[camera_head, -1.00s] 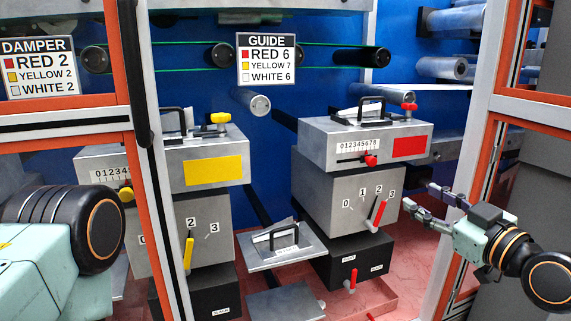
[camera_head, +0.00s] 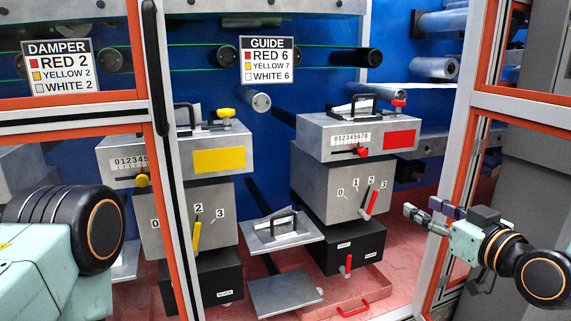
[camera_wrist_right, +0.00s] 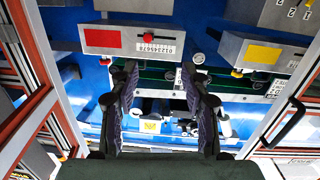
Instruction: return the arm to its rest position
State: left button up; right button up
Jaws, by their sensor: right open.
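My right gripper (camera_head: 422,212) is at the right of the head view, by the right door post, with its fingers apart and nothing between them. Its two dark fingers (camera_wrist_right: 163,105) also stand apart in the right wrist view. The gripper is clear of the red-marked unit (camera_head: 352,140) to its left, with a visible gap to the red lever (camera_head: 371,203). That unit shows upside down in the wrist view (camera_wrist_right: 128,41). A pale green and black part of my left arm (camera_head: 60,245) fills the lower left of the head view; the left gripper is not shown.
A yellow-marked unit (camera_head: 190,160) stands left of the red one, partly behind a grey frame post (camera_head: 170,200). The right door post (camera_head: 462,150) stands close to my right gripper. DAMPER (camera_head: 60,68) and GUIDE (camera_head: 267,60) signs hang above. A red tray (camera_head: 340,297) lies on the floor.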

jog(key=s+a+f+m+g+h+p, duration=0.1)
jog(key=s+f+m+g, duration=0.15)
jog(key=s+f, duration=0.4)
jog(key=s+a+f+m+g+h+p, duration=0.1)
jog(key=s+f+g, duration=0.25)
jog(key=f, duration=0.55)
jog(key=s+a+f+m+g+h+p, duration=0.1)
jog(key=s+f+m+g, duration=0.2)
jog(key=f, duration=0.5)
jog(key=s+f+n+g+h+p, duration=0.1)
jog(key=s+f+g, duration=0.2)
jog(key=s, duration=0.9)
jog(key=s+f+n+g+h+p, duration=0.1)
jog(key=s+f+g, duration=0.3)
jog(key=s+f, duration=0.3)
jog(key=s, duration=0.5)
jog(key=shift+a, duration=0.2)
jog(key=shift+w+f, duration=0.1)
